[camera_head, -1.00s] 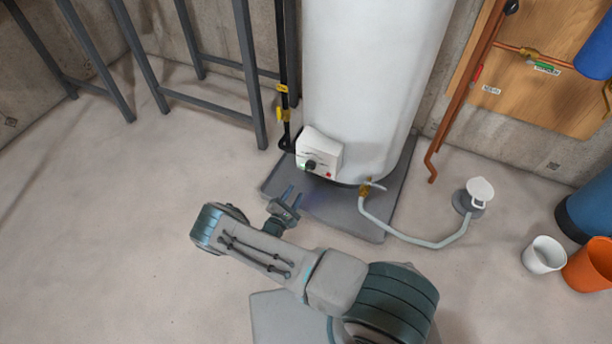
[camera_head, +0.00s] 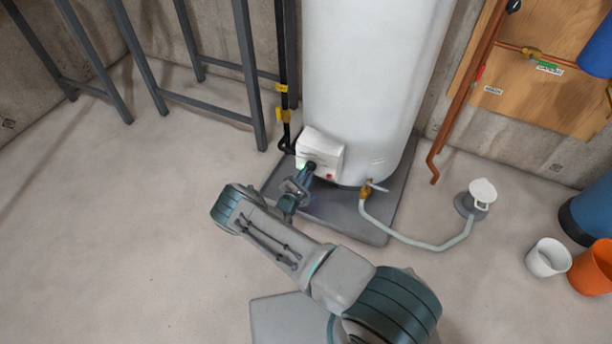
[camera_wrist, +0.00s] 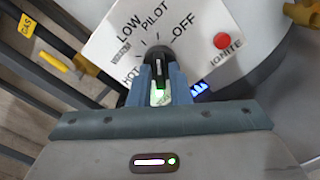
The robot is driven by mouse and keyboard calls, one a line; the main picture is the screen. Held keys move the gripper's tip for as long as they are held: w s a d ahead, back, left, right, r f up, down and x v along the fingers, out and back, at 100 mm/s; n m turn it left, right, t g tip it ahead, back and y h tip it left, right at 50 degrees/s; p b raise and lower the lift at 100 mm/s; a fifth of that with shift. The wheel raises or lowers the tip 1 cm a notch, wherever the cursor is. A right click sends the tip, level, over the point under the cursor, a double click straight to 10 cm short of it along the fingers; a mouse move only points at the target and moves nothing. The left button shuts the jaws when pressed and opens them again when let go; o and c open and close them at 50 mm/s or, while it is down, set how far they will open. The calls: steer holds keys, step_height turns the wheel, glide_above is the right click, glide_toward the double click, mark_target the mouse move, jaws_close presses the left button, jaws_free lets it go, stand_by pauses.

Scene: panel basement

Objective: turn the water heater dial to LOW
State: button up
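The water heater dial (camera_wrist: 158,52) is a black knob on the white control box (camera_wrist: 105,50). LOW and PILOT are printed above it, OFF to the upper right and HOT to the lower left. A white line shows on the knob's raised grip, but I cannot tell which label it points to. My gripper (camera_wrist: 159,80) has its fingers drawn close together on both sides of this grip, shut on it. In the head view my gripper (camera_head: 305,177) reaches the control box (camera_head: 322,150) and partly hides the dial.
The white heater tank (camera_head: 365,80) stands on a grey pad (camera_head: 345,215). A red IGNITE button (camera_wrist: 222,41) sits right of the dial. A black pipe with yellow GAS tags (camera_head: 283,115) is to the left. A pale hose (camera_head: 410,242) runs from a brass valve (camera_head: 365,190) to a floor drain.

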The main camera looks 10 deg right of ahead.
jaws_close()
steer(key=shift+n+b, duration=1.15)
steer(key=shift+n, duration=2.75)
steer(key=o, duration=0.5)
jaws_free()
